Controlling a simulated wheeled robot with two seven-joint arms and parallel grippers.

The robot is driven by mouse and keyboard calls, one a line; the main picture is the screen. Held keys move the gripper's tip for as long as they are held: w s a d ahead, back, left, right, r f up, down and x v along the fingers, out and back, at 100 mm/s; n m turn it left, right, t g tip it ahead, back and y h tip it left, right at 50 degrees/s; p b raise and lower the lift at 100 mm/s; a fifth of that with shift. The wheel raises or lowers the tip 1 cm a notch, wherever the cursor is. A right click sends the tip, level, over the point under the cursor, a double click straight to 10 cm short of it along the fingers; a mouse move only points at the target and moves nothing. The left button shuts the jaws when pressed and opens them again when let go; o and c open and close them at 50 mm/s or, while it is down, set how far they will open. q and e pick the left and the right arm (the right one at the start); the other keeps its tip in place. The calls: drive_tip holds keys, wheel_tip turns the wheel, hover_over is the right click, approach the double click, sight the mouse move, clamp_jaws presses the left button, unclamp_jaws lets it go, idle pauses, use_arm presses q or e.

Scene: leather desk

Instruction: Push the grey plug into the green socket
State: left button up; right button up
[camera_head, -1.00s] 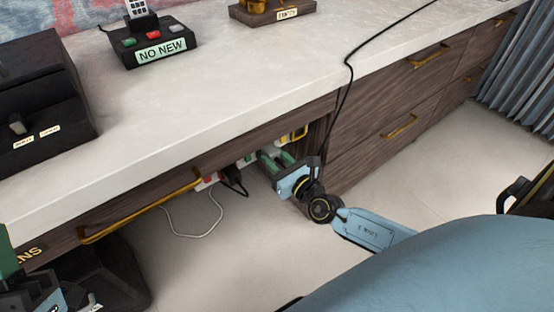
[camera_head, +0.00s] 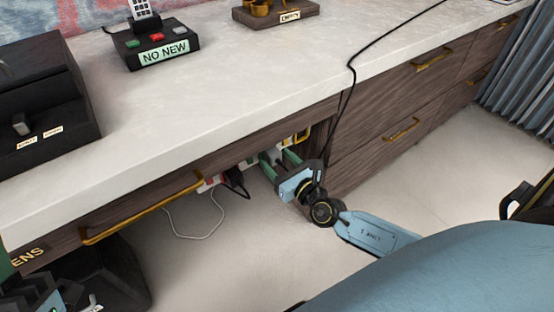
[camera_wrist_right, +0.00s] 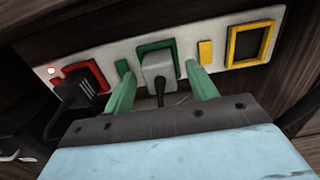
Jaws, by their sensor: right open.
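In the right wrist view the grey plug (camera_wrist_right: 158,66) sits at the green-framed socket (camera_wrist_right: 144,47), its dark cable hanging down. It covers most of the socket, and I cannot tell exactly how deep it sits. My right gripper (camera_wrist_right: 160,78) is open, with one green finger on each side of the plug and gaps between. In the head view my right gripper (camera_head: 279,159) is under the desk edge at the socket strip; the plug is hard to make out there. My left gripper (camera_head: 35,294) shows partly at the bottom left, its jaws unclear.
The strip also has a red socket (camera_wrist_right: 92,68) with a black plug (camera_wrist_right: 78,97) and an empty yellow socket (camera_wrist_right: 250,44). The desk top (camera_head: 230,90) overhangs the strip. A gold drawer handle (camera_head: 140,210) is to the left, and a white cable (camera_head: 205,232) lies below.

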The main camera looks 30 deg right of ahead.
use_arm(q)
drive_tip(key=w+g, duration=0.1)
drive_tip(key=w+f+g+p, duration=0.1)
drive_tip(key=w+d+g+y+p, duration=0.1)
drive_tip(key=shift+f+g, duration=0.3)
drive_tip(key=shift+f, duration=0.05)
use_arm(e)
drive_tip(key=s+d, duration=0.1)
drive_tip(key=s, duration=1.1)
drive_tip(key=shift+s, duration=0.4)
